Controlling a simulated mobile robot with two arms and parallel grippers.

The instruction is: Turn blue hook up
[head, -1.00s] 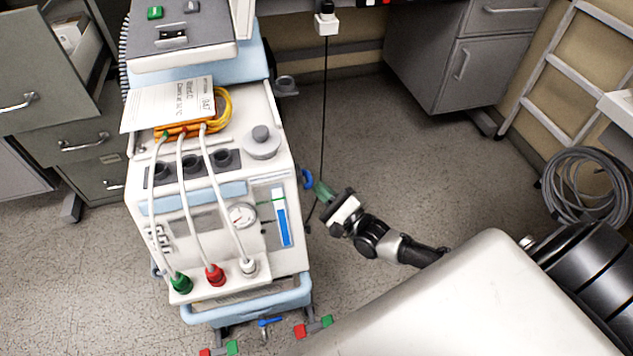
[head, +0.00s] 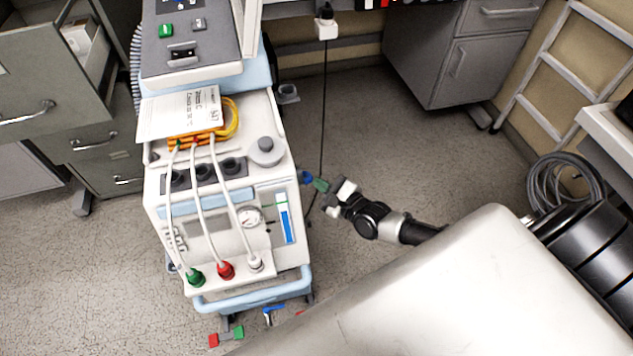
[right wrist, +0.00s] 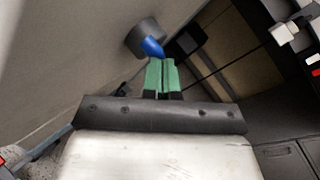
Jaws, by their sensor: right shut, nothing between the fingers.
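The blue hook (head: 306,177) sticks out from the right side of the white machine (head: 215,225). In the right wrist view the blue hook (right wrist: 152,47) sits at a round grey mount (right wrist: 143,35), its tip pointing down toward my fingers. My right gripper (head: 321,185) is just right of the hook, its green fingers pointing at it. In the right wrist view my right gripper (right wrist: 162,76) is shut with nothing between the fingers. The fingertips are very close below the hook's tip; I cannot tell whether they touch. My left gripper is not in view.
A black cord (head: 323,110) hangs behind my right fingers. White hoses (head: 195,215) run down the machine's front. Red and green pieces (head: 226,336) and a blue lever (head: 272,313) are near the machine's base. Open floor (head: 400,150) lies to the right.

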